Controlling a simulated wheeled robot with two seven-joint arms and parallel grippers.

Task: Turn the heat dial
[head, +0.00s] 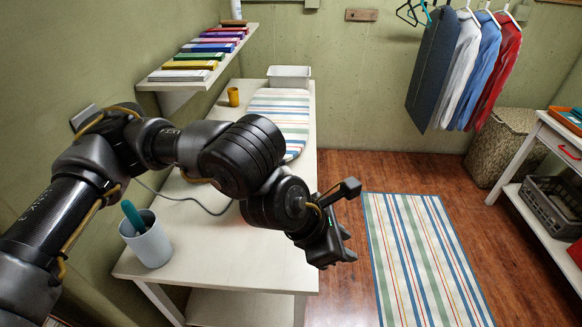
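My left arm comes in from the left and reaches across the white table. My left gripper (336,245) is past the table's right edge, above the floor; its fingers look apart with nothing between them. No heat dial can be made out. A grey cord runs over the table from the left wall and goes behind my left arm, so whatever it leads to is hidden. A striped ironing pad (283,104) lies on the table behind the arm. My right gripper is not in view.
The white table (225,262) holds a grey cup (150,246), a yellow cup (233,97) and a white bin (289,77). A shelf of coloured folded items (205,56) hangs above it. Shirts (487,67) hang at the back. A striped rug (424,262) lies on open floor; a side table (545,132) stands right.

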